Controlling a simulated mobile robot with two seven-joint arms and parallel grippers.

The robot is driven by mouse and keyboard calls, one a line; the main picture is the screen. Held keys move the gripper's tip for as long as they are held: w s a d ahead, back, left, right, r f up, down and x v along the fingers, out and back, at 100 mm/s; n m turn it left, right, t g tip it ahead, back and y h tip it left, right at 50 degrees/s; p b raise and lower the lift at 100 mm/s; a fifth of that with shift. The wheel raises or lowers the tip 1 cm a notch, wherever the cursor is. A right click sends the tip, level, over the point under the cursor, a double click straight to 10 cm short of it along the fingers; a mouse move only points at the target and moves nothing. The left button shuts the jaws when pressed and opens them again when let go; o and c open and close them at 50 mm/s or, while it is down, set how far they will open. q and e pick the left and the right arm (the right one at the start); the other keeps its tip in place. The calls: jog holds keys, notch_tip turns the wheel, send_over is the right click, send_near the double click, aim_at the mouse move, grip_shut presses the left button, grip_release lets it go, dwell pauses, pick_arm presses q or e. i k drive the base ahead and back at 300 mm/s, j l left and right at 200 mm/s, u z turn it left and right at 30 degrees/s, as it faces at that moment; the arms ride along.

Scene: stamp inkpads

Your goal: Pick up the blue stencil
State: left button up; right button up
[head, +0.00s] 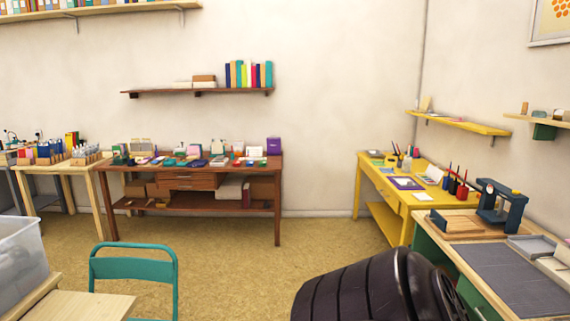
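I cannot pick out the blue stencil with certainty. Several small coloured items lie on the brown wooden table (262,176) across the room, and one is a flat dark blue item (197,163) near its front edge; it is too small to tell what it is. Neither of my grippers is in view. A dark ribbed part, seemingly of my own arm, fills the bottom centre-right and hides the floor behind it.
A teal chair (134,264) and a light wooden table (82,306) with a clear bin (20,255) stand at front left. A workbench (450,262) with a grey mat and dark machine (500,205) is at right. Open floor (235,260) lies before the brown table.

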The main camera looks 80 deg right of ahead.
aim_at(383, 170)
jog(key=z, duration=3.25)
